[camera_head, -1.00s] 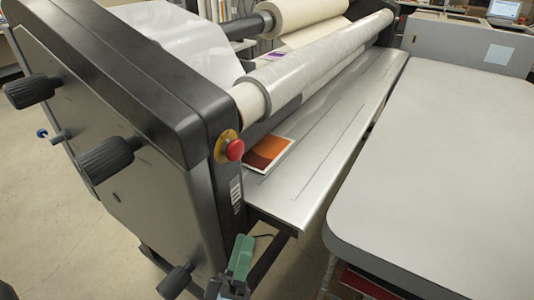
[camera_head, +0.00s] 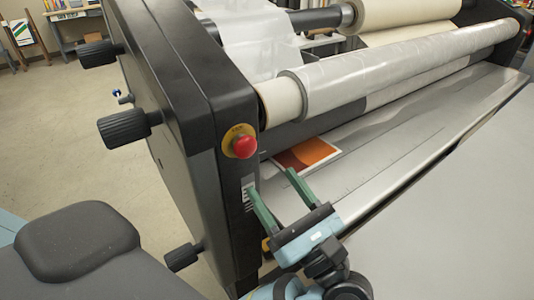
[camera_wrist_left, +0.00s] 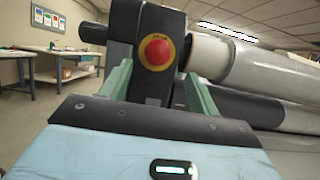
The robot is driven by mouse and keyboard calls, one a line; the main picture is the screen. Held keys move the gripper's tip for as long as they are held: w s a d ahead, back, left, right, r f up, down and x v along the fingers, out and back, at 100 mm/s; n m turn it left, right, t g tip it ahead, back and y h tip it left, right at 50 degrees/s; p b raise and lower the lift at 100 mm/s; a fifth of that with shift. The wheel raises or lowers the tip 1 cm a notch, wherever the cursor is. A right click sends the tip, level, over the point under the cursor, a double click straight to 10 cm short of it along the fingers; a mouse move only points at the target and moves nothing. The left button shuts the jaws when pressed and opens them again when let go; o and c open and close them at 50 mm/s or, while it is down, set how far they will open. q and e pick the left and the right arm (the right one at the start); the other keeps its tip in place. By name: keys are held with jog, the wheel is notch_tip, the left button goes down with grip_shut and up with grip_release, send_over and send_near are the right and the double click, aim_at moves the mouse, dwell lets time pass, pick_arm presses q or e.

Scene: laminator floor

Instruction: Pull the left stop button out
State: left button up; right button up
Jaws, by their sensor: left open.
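The left stop button (camera_head: 244,147) is a red mushroom knob on a yellow round plate, on the front end of the laminator's black left side housing (camera_head: 190,90). My left gripper (camera_head: 277,188) is open and empty, below and to the right of the button, with its green fingers pointing up towards the machine. In the left wrist view the red button (camera_wrist_left: 157,52) shows ahead, between the two green fingers (camera_wrist_left: 158,85) and apart from them. My right gripper is not in view.
A silver feed table (camera_head: 400,165) with an orange printed sheet (camera_head: 307,152) lies right of the button, under the rollers (camera_head: 400,65). Black knobs (camera_head: 124,128) stick out from the housing's left side. A grey table (camera_head: 450,220) fills the lower right.

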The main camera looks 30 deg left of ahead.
aim_at(248, 150)
pick_arm(q)
jog(key=p+x, duration=0.1)
jog(key=x, duration=0.2)
jog(key=p+x, duration=0.1)
jog(key=x, duration=0.2)
jog(key=shift+s+a+r, duration=0.1)
jog(key=shift+a+r, duration=0.2)
jog(key=shift+r, duration=0.05)
jog(key=shift+w+a+p, duration=0.3)
jog(key=shift+a, duration=0.3)
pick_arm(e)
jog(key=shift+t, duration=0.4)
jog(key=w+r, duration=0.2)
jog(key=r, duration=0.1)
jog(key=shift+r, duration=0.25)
pick_arm(q)
jog(key=shift+c, duration=0.3)
